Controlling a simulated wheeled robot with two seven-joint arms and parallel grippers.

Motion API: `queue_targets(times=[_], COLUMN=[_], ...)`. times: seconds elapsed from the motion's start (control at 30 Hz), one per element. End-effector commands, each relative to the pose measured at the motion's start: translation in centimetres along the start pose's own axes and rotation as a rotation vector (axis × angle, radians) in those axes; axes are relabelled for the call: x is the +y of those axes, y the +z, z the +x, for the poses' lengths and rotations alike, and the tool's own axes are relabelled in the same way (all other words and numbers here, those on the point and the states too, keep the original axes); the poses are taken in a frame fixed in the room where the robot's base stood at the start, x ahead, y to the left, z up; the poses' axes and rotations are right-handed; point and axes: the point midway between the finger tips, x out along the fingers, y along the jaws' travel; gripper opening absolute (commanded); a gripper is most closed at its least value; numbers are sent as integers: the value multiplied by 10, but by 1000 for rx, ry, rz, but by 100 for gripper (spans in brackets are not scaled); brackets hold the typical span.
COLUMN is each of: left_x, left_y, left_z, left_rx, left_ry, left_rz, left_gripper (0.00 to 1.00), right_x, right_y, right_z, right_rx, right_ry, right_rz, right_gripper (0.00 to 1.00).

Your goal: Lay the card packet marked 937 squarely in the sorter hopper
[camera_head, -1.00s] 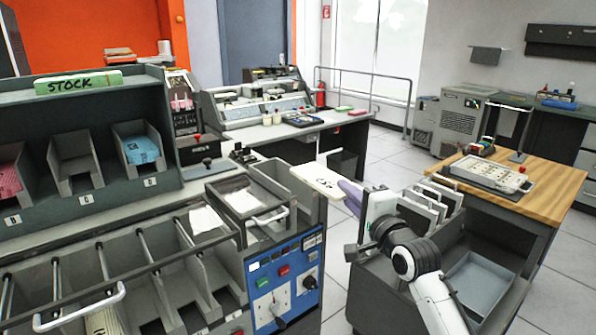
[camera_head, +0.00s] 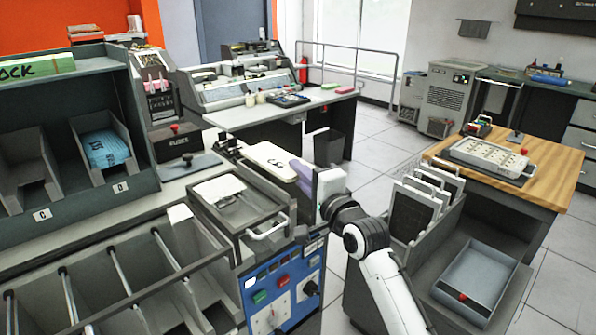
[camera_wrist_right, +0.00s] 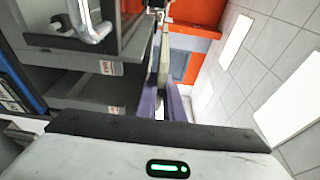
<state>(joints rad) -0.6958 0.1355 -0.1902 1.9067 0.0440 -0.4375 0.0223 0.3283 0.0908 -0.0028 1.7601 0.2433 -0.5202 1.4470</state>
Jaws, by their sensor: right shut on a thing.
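A cream card packet (camera_head: 262,156) with a dark marking, too small to read, is held out flat over the back of the sorter. My right gripper (camera_head: 300,172) is shut on its right end with purple fingers. In the right wrist view the packet (camera_wrist_right: 164,50) shows edge-on between the fingers (camera_wrist_right: 163,105). The grey sorter hopper (camera_head: 262,183) is an open bin below the packet, partly hidden by it; I cannot tell whether they touch. My left gripper is not in view.
A tray with a metal handle (camera_head: 268,232) stands just in front of the hopper, above the blue control panel (camera_head: 282,290). Sorter pockets (camera_head: 130,275) lie at the left. A grey cart with upright racks (camera_head: 428,205) and a blue-grey tray (camera_head: 480,275) stands at the right.

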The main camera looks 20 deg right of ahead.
Motion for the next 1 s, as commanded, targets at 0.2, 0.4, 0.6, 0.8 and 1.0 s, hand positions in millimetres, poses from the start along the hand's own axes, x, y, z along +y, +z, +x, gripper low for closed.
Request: queue_targets(times=[0.2, 0.4, 0.6, 0.8, 1.0], left_x=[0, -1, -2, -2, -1], left_y=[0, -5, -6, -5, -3], left_z=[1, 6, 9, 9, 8], left_rx=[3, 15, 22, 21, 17], left_ry=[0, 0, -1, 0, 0], left_rz=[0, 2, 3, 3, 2], left_gripper=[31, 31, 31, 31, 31], right_x=[4, 14, 26, 29, 29], right_y=[0, 0, 0, 0, 0], right_z=[0, -1, -2, -2, -2], right_rx=[0, 1, 1, 2, 2], right_ry=[-1, -1, 0, -2, -2], right_rz=[0, 2, 1, 0, 0], right_gripper=[0, 0, 0, 0, 0])
